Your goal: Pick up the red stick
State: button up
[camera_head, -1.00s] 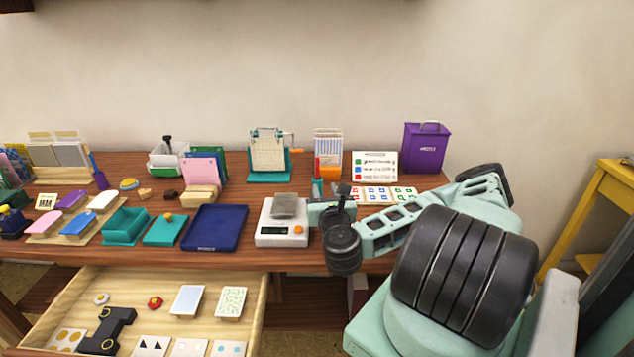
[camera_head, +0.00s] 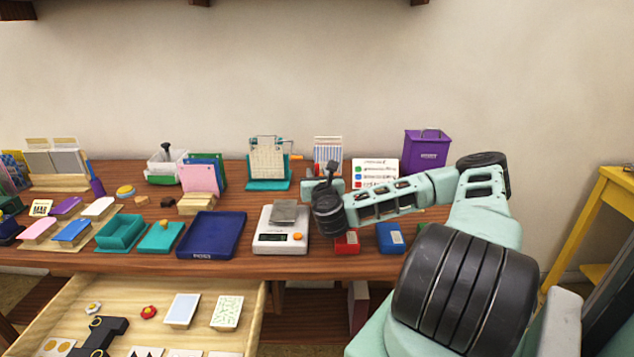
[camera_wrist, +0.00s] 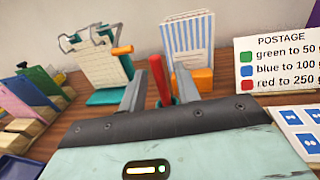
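The red stick (camera_wrist: 159,80) stands nearly upright in the wrist view, leaning slightly. It lies between the two grey fingers of my gripper (camera_wrist: 160,92), with a gap visible on either side. My gripper is open. The stick's lower end is partly hidden behind the gripper body, near a bit of teal holder. In the head view my gripper (camera_head: 322,187) is over the back of the table, right of the scale, and my arm hides the stick.
A striped envelope stack in an orange holder (camera_wrist: 203,78) stands just behind the stick. A calendar stand (camera_wrist: 98,60) is at left, a postage sign (camera_wrist: 278,60) at right. The head view shows a scale (camera_head: 281,242), red box (camera_head: 346,243), blue box (camera_head: 391,238) and purple bin (camera_head: 427,152).

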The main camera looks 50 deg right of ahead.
jog(key=shift+w+d, duration=0.45)
jog(key=shift+w, duration=0.05)
grip_shut()
notch_tip(320, 180, up, 10)
jog(key=shift+p, duration=0.5)
